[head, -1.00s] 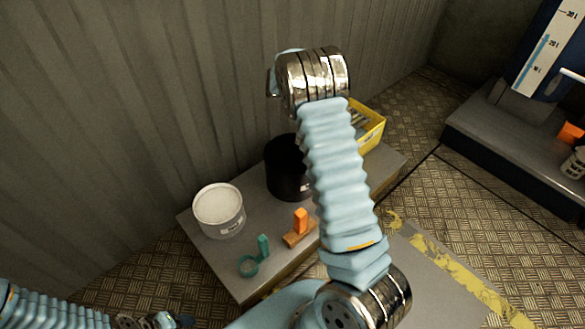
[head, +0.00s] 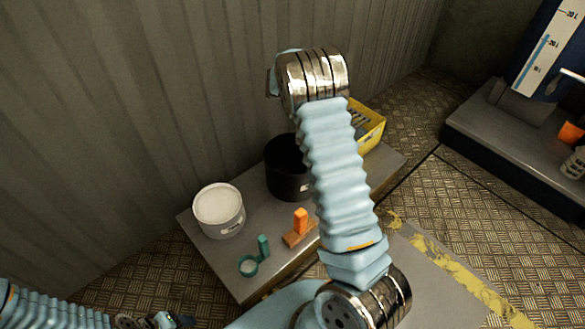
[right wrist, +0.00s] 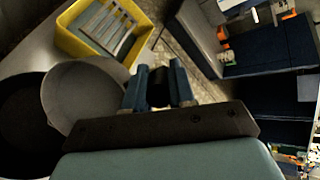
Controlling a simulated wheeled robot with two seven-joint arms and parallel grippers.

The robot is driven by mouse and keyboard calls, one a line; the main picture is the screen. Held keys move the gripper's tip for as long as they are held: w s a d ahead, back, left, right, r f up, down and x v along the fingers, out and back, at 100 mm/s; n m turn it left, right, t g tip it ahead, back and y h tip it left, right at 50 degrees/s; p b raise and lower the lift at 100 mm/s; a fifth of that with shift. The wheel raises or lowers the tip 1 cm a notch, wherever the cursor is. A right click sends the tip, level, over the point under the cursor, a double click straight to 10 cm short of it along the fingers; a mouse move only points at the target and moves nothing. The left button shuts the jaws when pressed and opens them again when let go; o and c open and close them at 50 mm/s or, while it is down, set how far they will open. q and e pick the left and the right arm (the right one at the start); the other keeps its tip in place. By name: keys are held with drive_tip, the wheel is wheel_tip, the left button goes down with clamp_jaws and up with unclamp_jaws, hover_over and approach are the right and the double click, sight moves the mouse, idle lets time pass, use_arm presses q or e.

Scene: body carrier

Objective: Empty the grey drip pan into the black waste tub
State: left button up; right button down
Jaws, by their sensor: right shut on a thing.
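The grey drip pan (right wrist: 88,98) shows in the right wrist view, to the left of my right gripper (right wrist: 160,88), which is shut on it. The pan overlaps the rim of the black waste tub (right wrist: 22,125) in that view. I cannot tell how far it is tilted or whether anything is left in it. In the head view the black tub (head: 287,175) stands on a low grey bench, partly covered by my right arm. The pan and right gripper are hidden there. My left gripper (head: 172,320) is at the bottom edge; its jaw state is unclear.
A white-filled tub (head: 219,210), a teal ring-shaped item (head: 255,258) and an orange block on a base (head: 299,226) stand on the bench (head: 258,215). A yellow crate (head: 375,135) is behind my right arm. A corrugated wall (head: 150,100) runs close behind the bench.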

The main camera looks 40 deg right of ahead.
drive_tip(key=shift+w+a, duration=0.1)
drive_tip(key=shift+a, duration=0.05)
drive_tip(key=shift+w+a+r+h, duration=0.15)
drive_tip(key=shift+w+a+h, duration=0.1)
drive_tip(key=shift+a, duration=0.15)
drive_tip(key=shift+w+a+r+h, duration=0.1)
drive_tip(key=shift+a+h, duration=0.15)
drive_tip(key=shift+a, duration=0.1)
idle(1.0)
drive_tip(key=shift+w+a+r+p, duration=0.15)
drive_tip(key=shift+a+p, duration=0.2)
drive_tip(key=shift+p, duration=0.1)
idle(0.3)
drive_tip(key=shift+w+a+r+n+h, duration=0.2)
drive_tip(key=shift+w+a+n+h, duration=0.1)
drive_tip(key=shift+a+h, duration=0.3)
drive_tip(key=shift+a, duration=0.2)
idle(1.5)
drive_tip(key=shift+w+a+f+g+h+p, duration=0.1)
drive_tip(key=shift+w+a+g+h+p, duration=0.15)
drive_tip(key=shift+a, duration=0.15)
drive_tip(key=shift+w+a+f+g+h+p, duration=0.1)
drive_tip(key=shift+w+a+g+h, duration=0.05)
drive_tip(key=shift+a+h, duration=0.15)
drive_tip(key=shift+a, duration=0.25)
idle(1.3)
